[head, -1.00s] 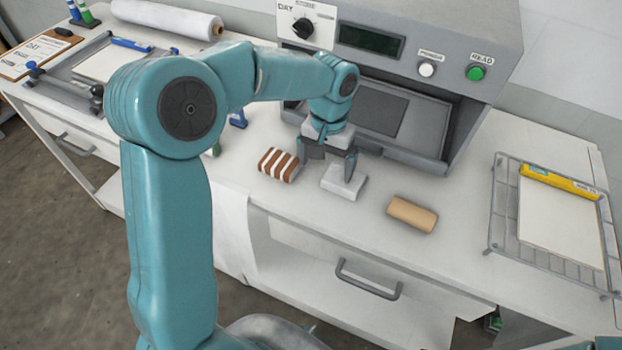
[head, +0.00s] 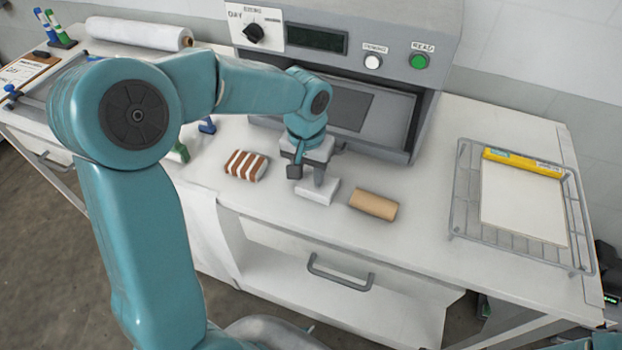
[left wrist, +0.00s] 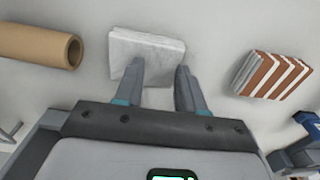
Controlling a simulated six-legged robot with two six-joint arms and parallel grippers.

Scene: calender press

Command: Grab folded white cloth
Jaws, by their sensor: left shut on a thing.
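The folded white cloth (head: 318,193) lies near the table's front edge, between a brown-and-white striped folded cloth (head: 246,165) and a tan roll (head: 373,204). My left gripper (head: 309,178) is low at the white cloth and shut on it. In the left wrist view, the white cloth (left wrist: 146,48) extends beyond the fingertips (left wrist: 158,68). One finger overlaps the cloth and the other is at its edge; the exact contact is partly hidden. I cannot tell whether the cloth is off the table. My right gripper is not in view.
The grey press (head: 390,40) stands right behind, with its open bay facing the gripper. A wire rack (head: 462,190) with a white sheet and yellow strip is at the right. A white roll (head: 140,32) lies at the back left. Table between tan roll and rack is clear.

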